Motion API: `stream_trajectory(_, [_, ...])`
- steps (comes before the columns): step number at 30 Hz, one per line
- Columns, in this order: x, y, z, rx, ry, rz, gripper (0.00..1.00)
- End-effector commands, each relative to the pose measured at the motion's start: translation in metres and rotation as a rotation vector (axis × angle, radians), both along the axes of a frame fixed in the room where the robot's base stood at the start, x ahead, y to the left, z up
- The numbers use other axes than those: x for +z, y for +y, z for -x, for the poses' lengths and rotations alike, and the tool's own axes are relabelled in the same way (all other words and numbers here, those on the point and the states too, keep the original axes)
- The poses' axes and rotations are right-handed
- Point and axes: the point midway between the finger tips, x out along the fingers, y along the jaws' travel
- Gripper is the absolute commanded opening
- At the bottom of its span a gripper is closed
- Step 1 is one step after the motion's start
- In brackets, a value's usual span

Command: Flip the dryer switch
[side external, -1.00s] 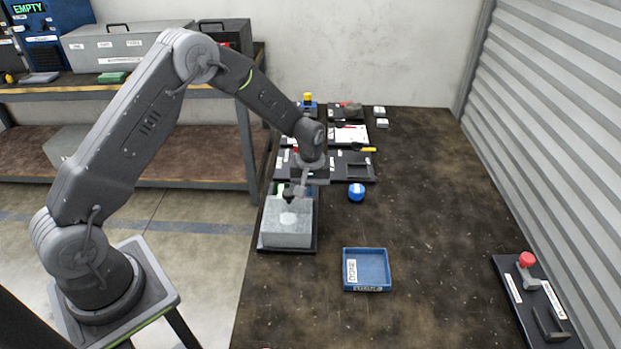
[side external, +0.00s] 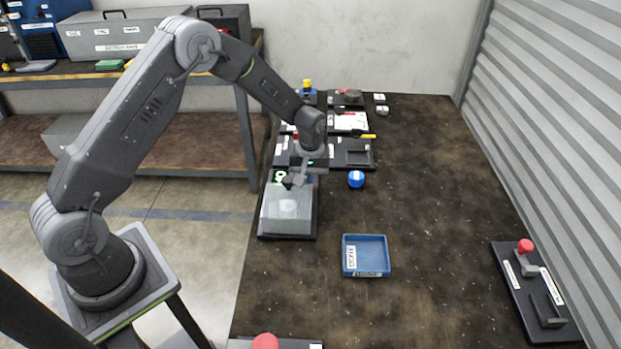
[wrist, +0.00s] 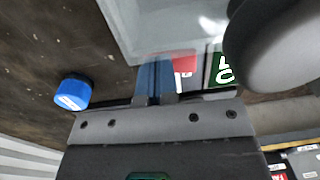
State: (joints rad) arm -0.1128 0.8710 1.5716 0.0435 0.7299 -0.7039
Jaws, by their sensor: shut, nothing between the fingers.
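A translucent box (side external: 288,208) on a black base stands near the table's left edge in the side external view. I take it to be the dryer, but its label is not readable. My gripper (side external: 290,181) is shut and empty, low over the back end of the box. The red patch may be the switch; I cannot tell. My gripper hides part of this area, and contact is unclear.
A blue round cap (side external: 356,179) stands right of my gripper, also in the wrist view (wrist: 71,92). A blue tray (side external: 366,258) lies nearer the front. A red-knobbed lever board (side external: 526,258) is at the right. The table centre-right is clear.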

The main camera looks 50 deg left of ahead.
Motion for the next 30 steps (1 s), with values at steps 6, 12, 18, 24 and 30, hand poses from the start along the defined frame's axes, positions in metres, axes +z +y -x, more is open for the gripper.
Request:
stream_trajectory(6, [0.005, 0.006, 0.006, 0.000, -0.003, 0.000, 0.00])
stream_trajectory(12, [0.006, 0.007, 0.006, -0.001, -0.003, 0.000, 0.00])
stream_trajectory(18, [0.008, 0.006, 0.005, -0.001, -0.004, 0.000, 0.00])
stream_trajectory(24, [0.035, 0.003, 0.001, -0.001, -0.008, -0.001, 0.00])
stream_trajectory(30, [0.080, -0.003, -0.005, 0.000, -0.009, -0.001, 0.00])
